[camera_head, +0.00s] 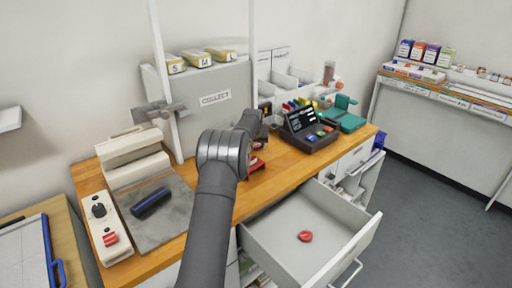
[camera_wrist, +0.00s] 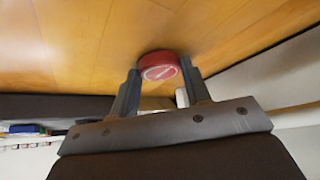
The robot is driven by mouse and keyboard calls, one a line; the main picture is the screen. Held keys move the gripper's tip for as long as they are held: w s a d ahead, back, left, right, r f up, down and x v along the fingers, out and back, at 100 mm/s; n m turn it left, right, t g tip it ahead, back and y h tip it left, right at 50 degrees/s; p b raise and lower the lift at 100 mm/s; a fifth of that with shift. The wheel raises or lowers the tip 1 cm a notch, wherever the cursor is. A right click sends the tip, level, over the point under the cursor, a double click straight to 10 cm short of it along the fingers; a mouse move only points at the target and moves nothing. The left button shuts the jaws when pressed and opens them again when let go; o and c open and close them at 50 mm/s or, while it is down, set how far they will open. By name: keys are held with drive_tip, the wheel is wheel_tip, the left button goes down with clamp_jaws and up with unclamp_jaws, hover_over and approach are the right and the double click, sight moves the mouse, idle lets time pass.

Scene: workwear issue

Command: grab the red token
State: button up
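A round red token (camera_wrist: 158,66) with a white mark on its face shows in the wrist view, against the wooden worktop. The two fingers of my gripper (camera_wrist: 160,85) stand one on each side of it, very close to its edges. I cannot tell whether both fingers touch it, or whether it rests on the wood or hangs just above. In the head view my arm hides most of the gripper (camera_head: 257,150), and a bit of red shows beneath it. Another small red piece (camera_head: 305,236) lies in the open drawer (camera_head: 275,229).
The drawer sticks out at the front right of the worktop (camera_head: 225,193). A black terminal (camera_head: 311,132) and a teal device (camera_head: 345,117) stand right of my gripper. A grey collect cabinet (camera_head: 213,85) stands behind. A blue cylinder (camera_head: 151,203) lies on a grey mat at the left.

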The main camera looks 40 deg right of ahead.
drive_tip(key=shift+c, duration=0.9)
drive_tip(key=shift+r, duration=0.1)
